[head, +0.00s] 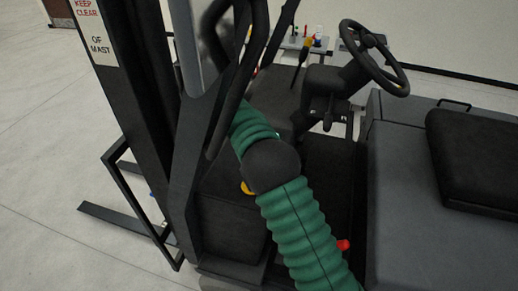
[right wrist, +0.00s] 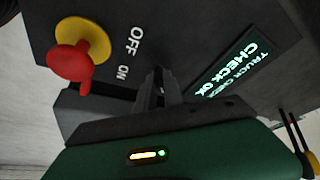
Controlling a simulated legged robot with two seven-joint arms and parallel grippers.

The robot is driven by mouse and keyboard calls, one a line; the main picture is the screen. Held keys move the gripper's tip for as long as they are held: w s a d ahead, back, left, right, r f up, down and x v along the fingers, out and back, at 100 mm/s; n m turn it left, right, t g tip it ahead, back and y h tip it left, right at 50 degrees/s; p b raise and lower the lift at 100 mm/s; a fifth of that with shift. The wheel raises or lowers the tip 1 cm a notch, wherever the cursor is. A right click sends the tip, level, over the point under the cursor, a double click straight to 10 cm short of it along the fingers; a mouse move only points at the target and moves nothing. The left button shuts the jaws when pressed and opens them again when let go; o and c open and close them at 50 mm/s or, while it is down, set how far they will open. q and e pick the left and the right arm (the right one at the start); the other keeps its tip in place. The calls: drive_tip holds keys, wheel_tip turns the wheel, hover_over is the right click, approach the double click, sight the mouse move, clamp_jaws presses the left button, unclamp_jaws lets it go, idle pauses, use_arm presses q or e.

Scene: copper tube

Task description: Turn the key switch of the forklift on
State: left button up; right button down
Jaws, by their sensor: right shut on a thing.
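In the right wrist view the forklift's dark console panel (right wrist: 180,40) carries OFF and ON lettering (right wrist: 130,52). My right gripper (right wrist: 158,78) reaches the panel just right of this lettering. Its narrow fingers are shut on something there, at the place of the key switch. The key is hidden by the fingers, and I cannot tell its angle. In the head view my green-sleeved arm crosses in front of the forklift (head: 395,190), and its gripper is hidden behind the dark frame. My left gripper is in neither view.
A red button (right wrist: 72,62) on a yellow base sits left of the lettering. A lit display (right wrist: 232,66) reading CHECK OK is on the right. The head view shows the steering wheel (head: 398,84), the black seat (head: 480,165), the mast (head: 135,110) and open floor at left.

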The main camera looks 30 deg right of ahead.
drive_tip(key=shift+w+d+r+m+g+p, duration=0.15)
drive_tip(key=shift+m+g+p, duration=0.15)
drive_tip(key=shift+m+p, duration=0.55)
drive_tip(key=shift+m, duration=0.25)
drive_tip(key=c, duration=1.6)
unclamp_jaws()
drive_tip(key=shift+c, duration=0.2)
drive_tip(key=shift+o, duration=0.9)
drive_tip(key=shift+d+f, duration=0.1)
drive_tip(key=shift+f, duration=0.1)
drive_tip(key=shift+d, duration=0.1)
